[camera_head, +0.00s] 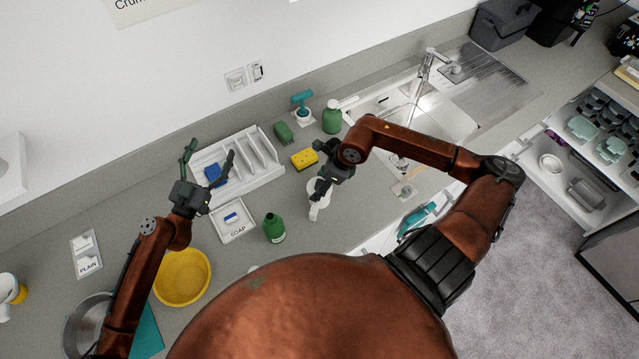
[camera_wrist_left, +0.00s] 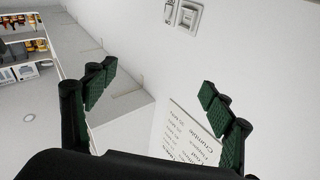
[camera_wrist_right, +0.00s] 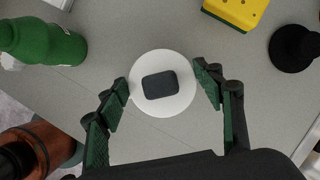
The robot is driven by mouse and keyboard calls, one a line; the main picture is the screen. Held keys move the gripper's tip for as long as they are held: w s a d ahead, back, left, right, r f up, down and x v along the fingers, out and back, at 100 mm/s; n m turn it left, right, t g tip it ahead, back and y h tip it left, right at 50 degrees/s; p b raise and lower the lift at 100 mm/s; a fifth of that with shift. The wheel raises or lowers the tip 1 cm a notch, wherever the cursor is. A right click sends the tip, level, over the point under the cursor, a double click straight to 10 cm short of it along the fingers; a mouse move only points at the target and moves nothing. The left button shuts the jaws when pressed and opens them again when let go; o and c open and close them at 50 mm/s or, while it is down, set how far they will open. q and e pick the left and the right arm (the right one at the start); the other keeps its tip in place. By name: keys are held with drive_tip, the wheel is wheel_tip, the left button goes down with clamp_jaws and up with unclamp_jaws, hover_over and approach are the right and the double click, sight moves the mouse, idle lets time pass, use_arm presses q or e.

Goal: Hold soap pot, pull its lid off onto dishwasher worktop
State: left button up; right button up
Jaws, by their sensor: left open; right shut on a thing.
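The soap pot seems to be the round white pot (camera_head: 316,212) on the grey worktop. The right wrist view shows its round white top (camera_wrist_right: 166,106) with a dark, rounded rectangular knob (camera_wrist_right: 160,85), apparently the lid. My right gripper (camera_head: 322,182) is shut on this white thing, one finger on each side of it. Whether the fingers grip the lid or the body is hidden. My left gripper (camera_head: 207,160) is open and empty, raised in front of the white rack. In the left wrist view, its fingers (camera_wrist_left: 160,92) are wide apart with only wall and shelving beyond.
A yellow sponge (camera_head: 304,159) and green bottle (camera_head: 332,118) stand behind.

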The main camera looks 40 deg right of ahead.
use_arm(q)
drive_tip(key=s+d+r+m+g+h, duration=0.1)
drive_tip(key=s+d+m+g, duration=0.3)
drive_tip(key=s, duration=0.7)
drive_tip(key=s+d+r+g+h, duration=0.1)
drive_tip(key=s+d+g+h, duration=0.1)
drive_tip(key=s+d, duration=0.7)
drive_tip(key=s+d+m+g+h, duration=0.1)
drive_tip(key=s+d+m+g, duration=0.15)
drive_tip(key=s, duration=0.95)
drive_tip(key=n+t+y, duration=0.7)
drive_tip(key=n+y, duration=0.3)
drive_tip(key=y, duration=0.1)
approach(314, 184)
drive_tip(key=s+f, duration=0.2)
drive_tip(key=s+a+f, duration=0.1)
drive_tip(key=s+f, duration=0.1)
drive_tip(key=f, duration=0.1)
drive_tip(key=shift+s, duration=0.3)
drive_tip(key=shift+f+n+y, duration=0.25)
drive_tip(key=shift+y, duration=0.05)
drive_tip(key=shift+w+d+f, duration=0.1)
drive_tip(key=shift+w+d, duration=0.05)
drive_tip(key=shift+w, duration=0.05)
drive_tip(key=x, duration=1.1)
drive_tip(key=shift+w+d, duration=0.1)
drive_tip(key=shift+w, duration=0.05)
drive_tip(key=shift+c, duration=0.4)
